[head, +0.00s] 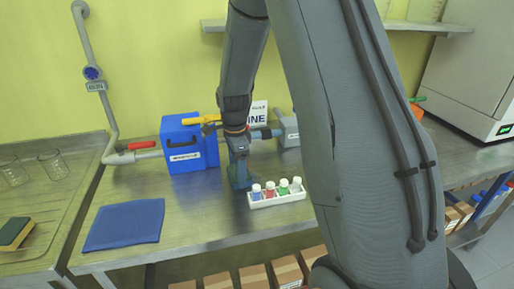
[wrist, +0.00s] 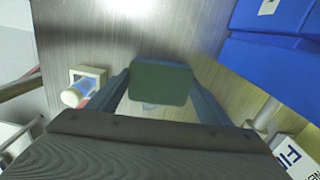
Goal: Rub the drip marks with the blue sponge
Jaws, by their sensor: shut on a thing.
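My gripper (head: 239,174) points down over the steel bench, behind the vial rack. In the wrist view, my gripper (wrist: 160,88) is shut on a block with a dark green face (wrist: 161,80), its sides between the two fingers. I take it for the blue sponge; a bluish part (head: 241,183) shows at the fingertips in the head view. It is close to the bench top, but I cannot tell whether it touches. A small pale patch (wrist: 149,106) shows just beside the block in the wrist view; I cannot tell whether it is a drip mark.
A white rack (head: 278,200) of several white-capped vials stands close in front of my gripper. A blue case (head: 184,146) stands behind to the left. A folded blue cloth (head: 125,225) lies front left. Bench between cloth and rack is clear.

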